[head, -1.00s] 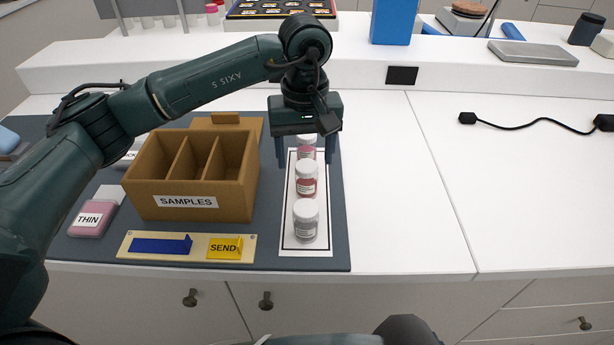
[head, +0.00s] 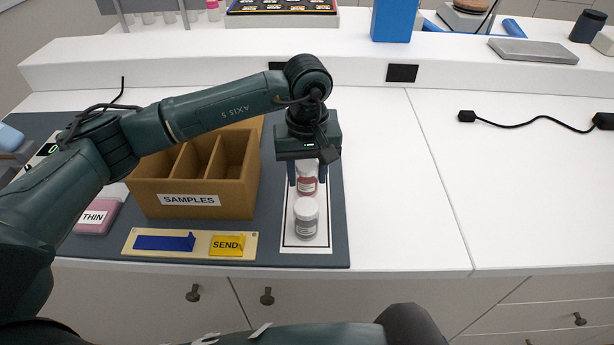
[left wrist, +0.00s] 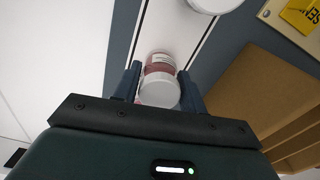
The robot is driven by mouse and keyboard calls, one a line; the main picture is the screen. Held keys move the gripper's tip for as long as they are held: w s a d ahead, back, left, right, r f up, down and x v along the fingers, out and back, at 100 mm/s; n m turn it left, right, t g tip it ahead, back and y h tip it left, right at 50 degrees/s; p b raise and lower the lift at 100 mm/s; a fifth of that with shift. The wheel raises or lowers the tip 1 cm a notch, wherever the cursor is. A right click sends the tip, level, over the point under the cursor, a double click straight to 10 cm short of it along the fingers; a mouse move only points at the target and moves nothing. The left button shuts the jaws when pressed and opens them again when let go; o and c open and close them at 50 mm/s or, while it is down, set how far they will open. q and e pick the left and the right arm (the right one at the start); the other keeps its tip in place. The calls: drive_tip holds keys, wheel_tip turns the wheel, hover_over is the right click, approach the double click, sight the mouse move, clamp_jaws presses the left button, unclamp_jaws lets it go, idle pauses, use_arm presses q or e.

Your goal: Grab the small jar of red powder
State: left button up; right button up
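The small jar of red powder (head: 307,187) has a white lid and a white label. It stands in the middle of the row on the white strip, and it also shows in the left wrist view (left wrist: 160,68). My left gripper (head: 306,182) is over it, pointing down, with one finger on each side. A grey-white jar (head: 306,219) stands just in front. The spot behind is hidden by my gripper. My right gripper is not in view.
A brown SAMPLES box (head: 190,212) with compartments stands left of the jars. In front of it is a plate with a blue piece and a yellow SEND piece (head: 227,245). A pink THIN container (head: 95,218) is at far left.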

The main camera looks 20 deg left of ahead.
use_arm(q)
drive_tip(key=c, duration=0.5)
